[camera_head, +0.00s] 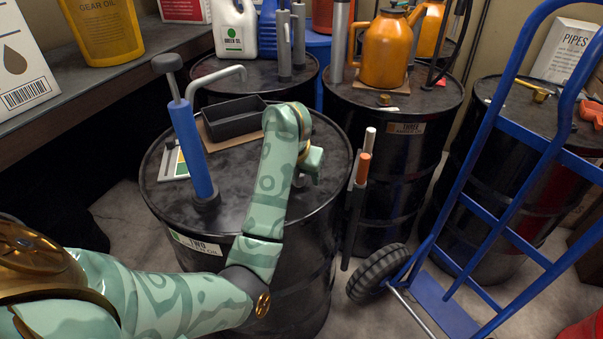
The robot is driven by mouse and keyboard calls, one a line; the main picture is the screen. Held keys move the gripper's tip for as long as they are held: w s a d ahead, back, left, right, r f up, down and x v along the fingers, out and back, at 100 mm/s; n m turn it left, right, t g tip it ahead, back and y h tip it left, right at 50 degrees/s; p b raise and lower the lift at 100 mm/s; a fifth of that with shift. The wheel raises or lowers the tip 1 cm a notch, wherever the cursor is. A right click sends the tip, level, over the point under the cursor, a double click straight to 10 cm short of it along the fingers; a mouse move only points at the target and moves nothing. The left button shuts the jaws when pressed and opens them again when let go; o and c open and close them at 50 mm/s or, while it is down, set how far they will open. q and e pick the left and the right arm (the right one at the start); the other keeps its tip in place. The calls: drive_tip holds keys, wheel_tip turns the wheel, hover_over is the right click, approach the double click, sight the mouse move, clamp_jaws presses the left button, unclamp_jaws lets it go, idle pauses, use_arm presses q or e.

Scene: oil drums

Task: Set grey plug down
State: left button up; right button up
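My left arm reaches in from the lower left over the nearest black drum (235,222). Its hand bends down at the right side of the drum top, and my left gripper (309,172) is mostly hidden behind my own wrist and forearm. I cannot tell if its fingers are open or shut. I cannot make out a grey plug; anything between the fingers is hidden. A black tray (232,124) lies on a brown board on the drum top, left of my wrist. My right gripper is not in view.
A blue hand pump (190,143) stands on the drum's left side beside a small card (176,163). An orange can (386,50) sits on a drum behind. A blue hand truck (505,160) stands at right. The drum's front top is partly clear.

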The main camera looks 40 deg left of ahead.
use_arm(q)
drive_tip(key=shift+a+r, duration=0.1)
drive_tip(key=shift+a, duration=0.05)
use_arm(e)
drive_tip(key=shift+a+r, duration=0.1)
use_arm(q)
drive_tip(key=p+v, duration=0.8)
drive_tip(key=v, duration=0.4)
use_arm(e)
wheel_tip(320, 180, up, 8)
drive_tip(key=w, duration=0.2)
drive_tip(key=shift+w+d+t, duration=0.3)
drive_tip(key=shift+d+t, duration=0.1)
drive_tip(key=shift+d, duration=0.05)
